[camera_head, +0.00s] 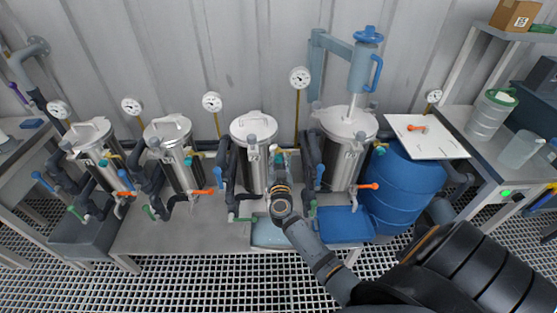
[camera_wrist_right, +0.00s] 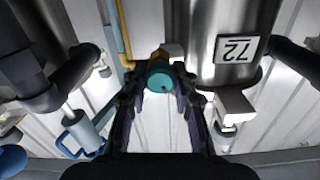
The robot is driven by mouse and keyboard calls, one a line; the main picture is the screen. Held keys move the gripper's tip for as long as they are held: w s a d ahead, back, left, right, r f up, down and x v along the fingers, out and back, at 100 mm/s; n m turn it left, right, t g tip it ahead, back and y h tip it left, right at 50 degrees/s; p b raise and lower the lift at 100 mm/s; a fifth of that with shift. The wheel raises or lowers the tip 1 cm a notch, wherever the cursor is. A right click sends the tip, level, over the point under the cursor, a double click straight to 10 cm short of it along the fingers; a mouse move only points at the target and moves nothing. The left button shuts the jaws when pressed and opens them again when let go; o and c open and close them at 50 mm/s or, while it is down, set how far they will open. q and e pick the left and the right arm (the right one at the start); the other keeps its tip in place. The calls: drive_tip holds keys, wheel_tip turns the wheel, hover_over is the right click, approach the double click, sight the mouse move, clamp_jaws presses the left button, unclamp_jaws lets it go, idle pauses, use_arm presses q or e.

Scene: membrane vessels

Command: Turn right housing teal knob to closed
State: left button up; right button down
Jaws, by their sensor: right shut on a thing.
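The teal knob (camera_wrist_right: 160,76) shows in the right wrist view, seated on a yellow fitting beside a steel housing (camera_wrist_right: 222,42) with a number label. In the head view this is the steel housing (camera_head: 251,172), third from the left. My right gripper (camera_wrist_right: 160,92) is shut on the teal knob, one finger on each side of it. In the head view my right gripper (camera_head: 280,168) reaches up to the right side of that housing and mostly hides the knob. My left gripper is not in view.
A larger steel vessel (camera_head: 342,152) stands close to the right, with a blue drum (camera_head: 402,190) beyond it. Orange handles (camera_head: 369,186) and dark pipes (camera_head: 312,158) stick out around the housings. A blue tray (camera_head: 345,226) lies in front of the larger vessel.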

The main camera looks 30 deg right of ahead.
drive_tip(key=shift+r+m+p, duration=0.1)
drive_tip(key=shift+m+p, duration=0.45)
drive_tip(key=shift+m, duration=0.35)
drive_tip(key=m+p, duration=0.1)
drive_tip(key=m, duration=0.1)
drive_tip(key=shift+m, duration=0.3)
drive_tip(key=m, duration=0.2)
drive_tip(key=shift+m+p, duration=0.3)
drive_tip(key=shift+m, duration=0.1)
drive_tip(key=m, duration=0.3)
drive_tip(key=shift+d+f+m, duration=0.1)
drive_tip(key=shift+f+m, duration=0.1)
drive_tip(key=shift+m, duration=0.1)
drive_tip(key=m, duration=0.2)
drive_tip(key=shift+m, duration=0.4)
drive_tip(key=m, duration=0.3)
drive_tip(key=shift+f, duration=0.15)
drive_tip(key=m+b, duration=0.1)
drive_tip(key=m, duration=0.3)
drive_tip(key=shift+m+b, duration=0.6)
drive_tip(key=shift+m, duration=0.8)
